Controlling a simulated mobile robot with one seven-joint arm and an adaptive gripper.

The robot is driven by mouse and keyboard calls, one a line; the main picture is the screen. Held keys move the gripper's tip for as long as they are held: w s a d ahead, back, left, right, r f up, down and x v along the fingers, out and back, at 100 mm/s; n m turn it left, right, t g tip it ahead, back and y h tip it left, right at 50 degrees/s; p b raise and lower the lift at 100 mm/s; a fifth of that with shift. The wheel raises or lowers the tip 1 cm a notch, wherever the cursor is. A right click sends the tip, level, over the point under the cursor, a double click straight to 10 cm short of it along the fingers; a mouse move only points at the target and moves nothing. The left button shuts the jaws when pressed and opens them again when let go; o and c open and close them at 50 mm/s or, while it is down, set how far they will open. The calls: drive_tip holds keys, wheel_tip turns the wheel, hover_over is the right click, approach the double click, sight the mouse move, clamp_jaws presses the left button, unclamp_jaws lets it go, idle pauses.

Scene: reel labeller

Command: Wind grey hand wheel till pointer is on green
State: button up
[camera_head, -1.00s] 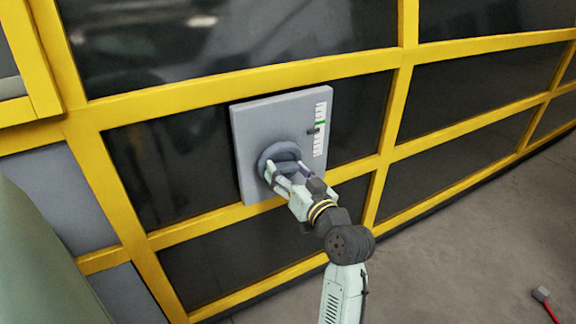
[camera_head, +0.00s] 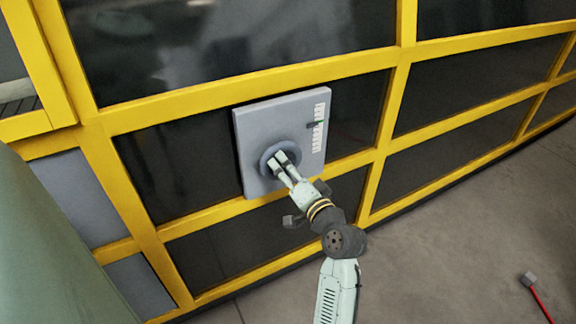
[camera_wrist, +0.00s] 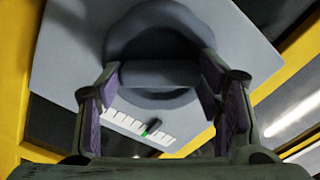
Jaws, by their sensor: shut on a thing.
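The grey hand wheel (camera_head: 268,154) sits low on a pale grey panel (camera_head: 257,120). In the wrist view the wheel (camera_wrist: 160,30) shows a dark ring with a bar (camera_wrist: 160,75) across it. My gripper (camera_head: 279,158) is at the wheel, and in the wrist view its fingers (camera_wrist: 160,88) stand on both sides of the bar, shut on it. A white scale (camera_head: 318,140) runs up the panel's right side. The dark pointer (camera_head: 313,125) lies at the green mark (camera_head: 321,121). In the wrist view the pointer (camera_wrist: 153,125) touches or overlaps the green; exact centring is unclear.
Yellow frame bars (camera_head: 386,120) surround dark glassy panes around the panel. A red-handled tool with a grey head (camera_head: 530,279) lies on the floor at lower right. The grey floor (camera_head: 440,260) is otherwise clear there.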

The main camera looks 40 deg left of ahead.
drive_tip(key=shift+m, duration=0.3)
drive_tip(key=o, duration=1.2)
drive_tip(key=shift+c, duration=0.2)
drive_tip(key=shift+d, duration=0.1)
drive_tip(key=v, duration=1.1)
drive_tip(key=shift+s+d, duration=0.15)
drive_tip(key=shift+d, duration=0.25)
